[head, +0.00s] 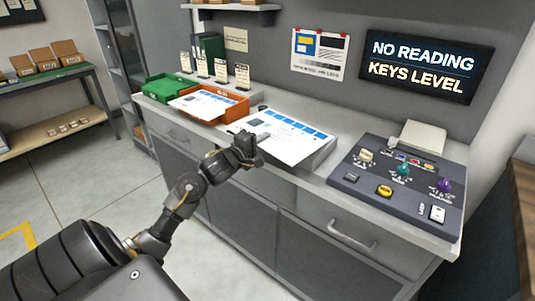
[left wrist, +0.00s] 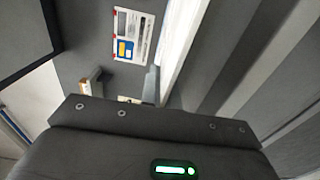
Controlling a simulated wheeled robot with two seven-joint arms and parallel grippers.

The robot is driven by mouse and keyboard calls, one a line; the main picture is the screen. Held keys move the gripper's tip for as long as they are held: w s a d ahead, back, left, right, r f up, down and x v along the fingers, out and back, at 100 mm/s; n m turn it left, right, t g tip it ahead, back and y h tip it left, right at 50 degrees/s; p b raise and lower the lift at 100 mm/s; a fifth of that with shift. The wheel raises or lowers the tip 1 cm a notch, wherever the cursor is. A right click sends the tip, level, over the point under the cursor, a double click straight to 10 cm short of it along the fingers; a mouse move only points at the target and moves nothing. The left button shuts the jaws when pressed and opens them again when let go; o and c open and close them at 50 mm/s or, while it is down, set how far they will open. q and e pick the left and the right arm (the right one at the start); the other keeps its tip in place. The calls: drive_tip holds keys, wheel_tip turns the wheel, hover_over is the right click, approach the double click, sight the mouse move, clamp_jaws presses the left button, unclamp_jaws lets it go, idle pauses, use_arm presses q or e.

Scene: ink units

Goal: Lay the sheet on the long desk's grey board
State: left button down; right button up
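A white sheet (head: 290,139) with a blue-patterned top edge is over the middle of the long desk. It covers most of the grey board (head: 322,156), whose right edge shows beside and below it. I cannot tell whether the sheet touches the board. My left gripper (head: 256,140) is at the sheet's near left edge and appears shut on it. In the left wrist view the sheet (left wrist: 183,40) shows nearly edge-on as a thin white strip running to the fingers. My right gripper is not in view.
A green tray (head: 160,90) and an orange tray (head: 236,110) holding another printed sheet (head: 202,105) stand left of the board. A control panel (head: 395,190) with coloured knobs sits at the right. A lit sign (head: 424,66) hangs behind. Little desk top is free.

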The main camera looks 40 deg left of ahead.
use_arm(q)
drive_tip(key=shift+w+d+f, duration=0.3)
drive_tip(key=shift+f, duration=0.25)
wheel_tip(320, 180, down, 4)
drive_tip(key=shift+w+d+r, duration=0.15)
drive_tip(key=shift+r, duration=0.1)
drive_tip(key=c, duration=1.6)
unclamp_jaws()
drive_tip(key=shift+f, duration=0.15)
drive_tip(key=shift+c, duration=0.2)
drive_tip(key=s, duration=1.2)
drive_tip(key=shift+d, duration=0.15)
